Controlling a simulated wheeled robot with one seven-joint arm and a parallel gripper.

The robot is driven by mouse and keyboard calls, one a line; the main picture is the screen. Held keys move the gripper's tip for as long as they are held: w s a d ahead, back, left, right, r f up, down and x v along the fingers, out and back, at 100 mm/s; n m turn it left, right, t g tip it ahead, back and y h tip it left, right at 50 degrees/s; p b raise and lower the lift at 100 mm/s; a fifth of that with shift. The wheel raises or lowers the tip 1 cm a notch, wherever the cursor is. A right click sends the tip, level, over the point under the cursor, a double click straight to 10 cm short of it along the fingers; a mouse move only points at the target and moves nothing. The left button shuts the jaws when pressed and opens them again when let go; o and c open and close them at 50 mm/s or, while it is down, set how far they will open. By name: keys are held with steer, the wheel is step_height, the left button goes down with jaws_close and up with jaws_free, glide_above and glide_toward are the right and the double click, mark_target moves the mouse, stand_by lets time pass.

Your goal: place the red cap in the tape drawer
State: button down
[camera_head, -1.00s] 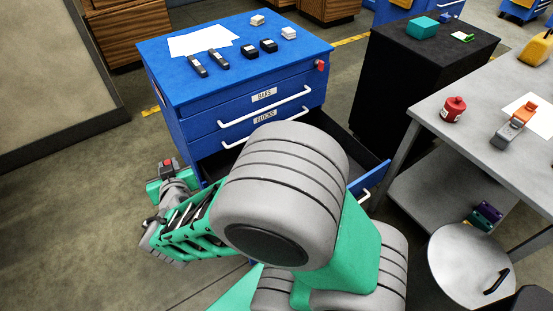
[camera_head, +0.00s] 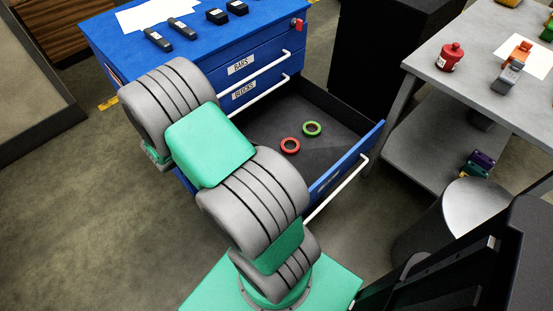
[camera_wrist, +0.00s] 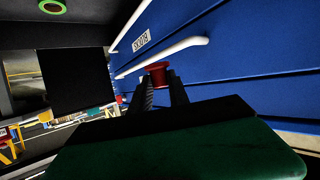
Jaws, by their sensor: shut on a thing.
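The red cap (camera_wrist: 157,73) is held between the fingertips of my gripper (camera_wrist: 160,88), which is shut on it in the wrist view. In that view the cap is seen in front of the blue cabinet's drawer fronts and white handles. In the head view my arm hides both the gripper and the cap. The tape drawer (camera_head: 345,166) is the open bottom drawer of the blue cabinet. A red tape ring (camera_head: 290,146) and a green tape ring (camera_head: 312,128) lie on its dark floor; the green ring also shows in the wrist view (camera_wrist: 52,7).
The BARS and BLOCKS drawers (camera_head: 241,65) above are closed, with protruding handles. Dark blocks and bars lie on the cabinet top (camera_head: 125,50). A grey table (camera_head: 425,55) with a red container (camera_head: 449,57) stands right. The drawer's right part is clear.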

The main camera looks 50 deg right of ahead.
steer(key=s+d+f+m+g+h+b, duration=0.1)
steer(key=s+d+f+m+g+b, duration=0.1)
steer(key=s+d+f, duration=0.35)
steer(key=s+d+f+m+g+h+b, duration=0.1)
steer(key=s+d+f+m+g+b, duration=0.15)
steer(key=d+f, duration=0.6)
steer(key=m+g+b, duration=0.4)
steer(key=g, duration=0.1)
glide_above(308, 156)
step_height(308, 156, down, 12)
step_height(308, 156, down, 10)
steer(key=shift+f+b, duration=0.1)
steer(key=shift+b, duration=0.9)
steer(key=shift+f, duration=0.1)
steer(key=shift+f, duration=0.1)
steer(key=c, duration=1.3)
jaws_free()
steer(key=shift+o, duration=0.2)
